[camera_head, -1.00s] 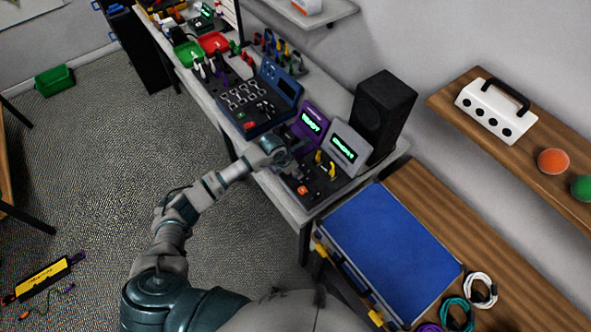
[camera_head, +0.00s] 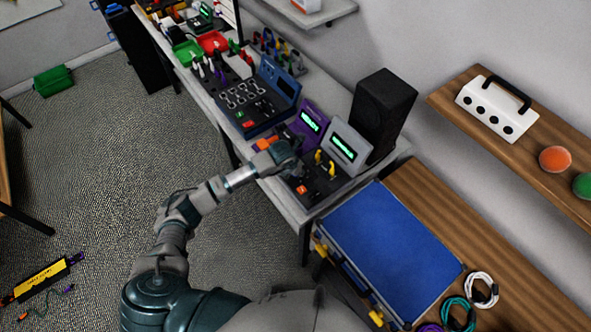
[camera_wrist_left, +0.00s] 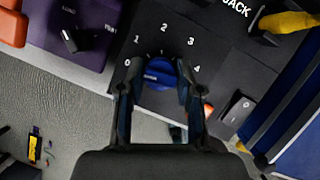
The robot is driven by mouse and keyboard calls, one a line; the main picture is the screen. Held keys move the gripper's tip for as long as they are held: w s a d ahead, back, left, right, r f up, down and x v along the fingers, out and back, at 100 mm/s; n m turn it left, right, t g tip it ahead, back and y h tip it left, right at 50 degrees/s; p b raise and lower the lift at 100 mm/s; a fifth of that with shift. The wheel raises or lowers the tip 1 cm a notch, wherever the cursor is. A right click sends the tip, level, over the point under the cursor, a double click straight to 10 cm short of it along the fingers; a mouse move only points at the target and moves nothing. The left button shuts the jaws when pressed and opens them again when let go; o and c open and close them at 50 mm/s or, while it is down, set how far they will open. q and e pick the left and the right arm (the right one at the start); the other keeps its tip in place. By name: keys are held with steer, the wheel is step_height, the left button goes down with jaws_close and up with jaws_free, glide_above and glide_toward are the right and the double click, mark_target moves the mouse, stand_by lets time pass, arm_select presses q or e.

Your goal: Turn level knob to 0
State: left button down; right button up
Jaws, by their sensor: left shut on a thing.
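The blue level knob (camera_wrist_left: 160,72) sits on a black panel with a dial printed 0 to 4 around it. In the left wrist view my left gripper (camera_wrist_left: 159,82) has one finger on each side of the knob and is shut on it. The 0 mark (camera_wrist_left: 127,62) is beside the left finger and the 4 is beside the right one. I cannot make out where the knob points. In the head view my left gripper (camera_head: 288,163) is at the black base of the grey device (camera_head: 347,147) with a lit green display, and hides the knob. My right gripper is not in view.
A purple device (camera_head: 311,121) stands to the left, with its black knob (camera_wrist_left: 75,40) close by. A yellow plug (camera_wrist_left: 288,22) and a black rocker switch (camera_wrist_left: 238,107) are on the same panel. A black speaker (camera_head: 382,108) stands behind. A blue-topped case (camera_head: 385,250) lies at right.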

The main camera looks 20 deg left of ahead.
arm_select(q)
steer(key=c, duration=0.8)
jaws_free()
steer(key=v, duration=1.2)
steer(key=shift+a, duration=0.2)
steer(key=shift+f, duration=0.1)
